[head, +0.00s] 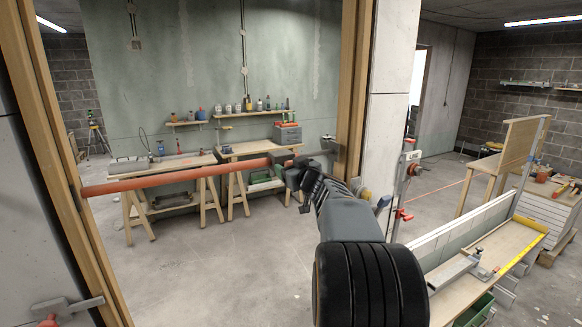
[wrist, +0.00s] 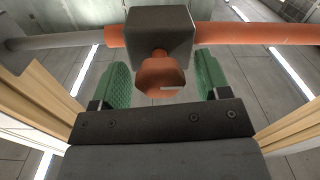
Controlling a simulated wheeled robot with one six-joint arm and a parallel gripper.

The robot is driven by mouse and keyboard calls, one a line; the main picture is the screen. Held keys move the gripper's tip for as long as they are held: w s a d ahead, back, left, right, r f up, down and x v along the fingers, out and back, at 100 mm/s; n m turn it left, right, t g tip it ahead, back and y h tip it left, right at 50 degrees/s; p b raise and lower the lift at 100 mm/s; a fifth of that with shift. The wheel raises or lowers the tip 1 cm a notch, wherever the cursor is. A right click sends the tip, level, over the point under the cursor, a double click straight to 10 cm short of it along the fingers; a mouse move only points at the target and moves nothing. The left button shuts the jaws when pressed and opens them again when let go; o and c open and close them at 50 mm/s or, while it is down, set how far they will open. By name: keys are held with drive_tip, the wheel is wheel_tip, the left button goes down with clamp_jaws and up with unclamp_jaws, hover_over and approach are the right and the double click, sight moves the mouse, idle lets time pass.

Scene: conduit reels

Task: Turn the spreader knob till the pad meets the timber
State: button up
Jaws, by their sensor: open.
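The spreader is an orange tube (head: 180,178) spanning the timber frame. In the head view its left end lies at the left timber post (head: 48,150). A grey rod (wrist: 55,41) leaves its dark block (wrist: 160,38) in the wrist view. On the block is the orange knob (wrist: 160,78), with a small pale mark. My gripper (wrist: 161,65) is open, its green pads on either side of the knob with visible gaps. The head view shows my gripper (head: 291,165) at the tube's right part, near the right timber post (head: 352,90).
Two trestle benches (head: 165,162) with bottles and tools stand behind the frame. At right are a long workbench (head: 480,255) with a yellow rule and a red-handled clamp (head: 403,214). The floor beyond the frame is mostly clear.

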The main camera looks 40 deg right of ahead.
drive_tip(key=c, duration=0.9)
drive_tip(key=shift+c, duration=0.2)
drive_tip(key=shift+f+b, duration=0.15)
drive_tip(key=shift+b, duration=0.2)
